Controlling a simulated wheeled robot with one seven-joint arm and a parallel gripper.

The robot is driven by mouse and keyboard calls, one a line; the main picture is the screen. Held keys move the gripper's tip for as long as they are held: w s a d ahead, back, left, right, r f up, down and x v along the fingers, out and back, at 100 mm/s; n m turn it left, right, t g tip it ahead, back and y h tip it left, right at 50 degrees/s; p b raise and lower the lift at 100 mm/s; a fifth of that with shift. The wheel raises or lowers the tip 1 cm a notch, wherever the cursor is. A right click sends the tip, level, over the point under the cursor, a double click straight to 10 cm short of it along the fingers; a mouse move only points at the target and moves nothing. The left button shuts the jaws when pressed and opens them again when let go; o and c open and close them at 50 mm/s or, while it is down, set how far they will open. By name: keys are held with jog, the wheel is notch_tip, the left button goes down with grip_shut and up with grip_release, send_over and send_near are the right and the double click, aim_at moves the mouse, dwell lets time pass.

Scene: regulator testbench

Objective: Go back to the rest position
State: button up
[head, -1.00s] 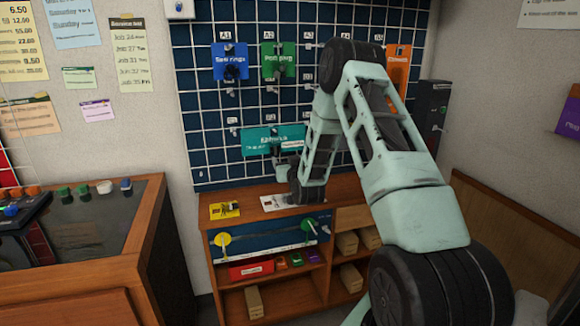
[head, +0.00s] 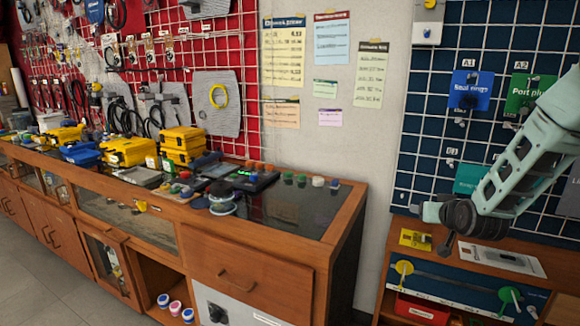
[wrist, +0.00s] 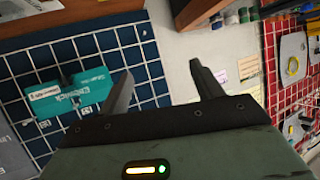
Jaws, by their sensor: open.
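My gripper (wrist: 162,85) is open and empty in the wrist view, its two dark fingers spread apart with nothing between them. In the head view my arm comes in from the right edge, and the gripper end (head: 436,214) hangs in front of the blue grid wall, around the height of the workbench top (head: 455,262). A yellow card (head: 415,240) lies on the bench close below it. The wrist view shows the blue grid wall with a teal package (wrist: 90,92) to the left of the fingers.
A long wooden counter (head: 250,235) with yellow cases (head: 128,151) and small coloured caps stands at the left. Blue (head: 470,90) and green (head: 528,95) packs hang on the grid wall. Floor (head: 40,285) shows at the lower left.

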jog(key=s+a+r+n+g+y, duration=0.1)
jog(key=s+a+n+g+y, duration=0.2)
jog(key=s+a, duration=0.8)
jog(key=s+a+n+g+y, duration=0.3)
jog(key=s+a, duration=0.4)
jog(key=a, duration=0.7)
jog(key=s+a+r+n+g+h, duration=0.1)
jog(key=s+n+g, duration=0.1)
jog(key=s, duration=0.9)
jog(key=s+a+n+g+h, duration=0.1)
jog(key=s+g, duration=0.3)
jog(key=s, duration=0.8)
jog(key=shift+a+r+n+g+h, duration=0.4)
jog(key=shift+a+h, duration=0.1)
jog(key=shift+h, duration=0.3)
